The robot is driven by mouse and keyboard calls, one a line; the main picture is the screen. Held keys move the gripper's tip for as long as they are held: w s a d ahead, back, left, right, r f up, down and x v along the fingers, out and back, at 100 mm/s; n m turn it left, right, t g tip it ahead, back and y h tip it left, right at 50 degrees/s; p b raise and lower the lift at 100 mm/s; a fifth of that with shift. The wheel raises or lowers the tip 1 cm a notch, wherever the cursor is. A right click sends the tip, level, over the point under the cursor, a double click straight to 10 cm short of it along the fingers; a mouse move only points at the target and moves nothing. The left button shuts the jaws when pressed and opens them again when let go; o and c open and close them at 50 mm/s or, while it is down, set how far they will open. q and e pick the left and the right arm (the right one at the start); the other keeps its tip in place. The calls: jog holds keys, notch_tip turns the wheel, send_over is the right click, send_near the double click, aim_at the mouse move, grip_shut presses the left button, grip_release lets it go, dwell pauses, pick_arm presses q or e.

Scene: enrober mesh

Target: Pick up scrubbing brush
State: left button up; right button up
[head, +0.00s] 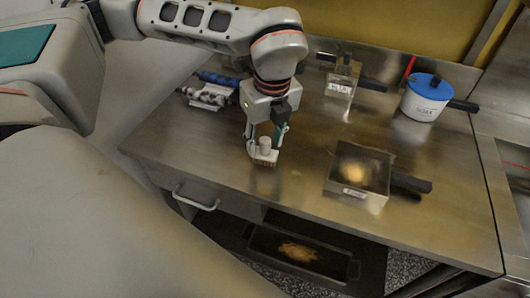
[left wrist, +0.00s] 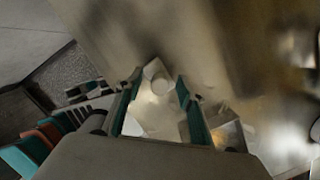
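The scrubbing brush (head: 264,153) is a small whitish block with a round knob on top and brownish bristles below. It appears to stand upright on the steel table near its front left edge. My left gripper (head: 266,137) points down over it, with one finger on each side of the knob. In the left wrist view the brush (left wrist: 155,93) shows between the teal-padded fingers of my left gripper (left wrist: 158,82). The fingers are apart, with a gap seen beside the knob, so the gripper looks open. My right gripper is not in view.
On the steel table (head: 300,190), a square metal tray (head: 372,200) with a dark handle stands to the right. A blue-lidded white pot (head: 424,105) and a clear container (head: 342,78) stand behind. Blue and metal rollers (head: 212,92) lie at the back left.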

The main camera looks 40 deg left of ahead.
aim_at(265, 139)
pick_arm(q)
jog(key=shift+c, duration=0.3)
grip_shut()
jog(key=shift+r, duration=0.1)
notch_tip(265, 139, up, 20)
jog(key=p, duration=0.1)
dwell(0.3)
jog(key=c, duration=0.6)
grip_release()
jog(key=c, duration=0.4)
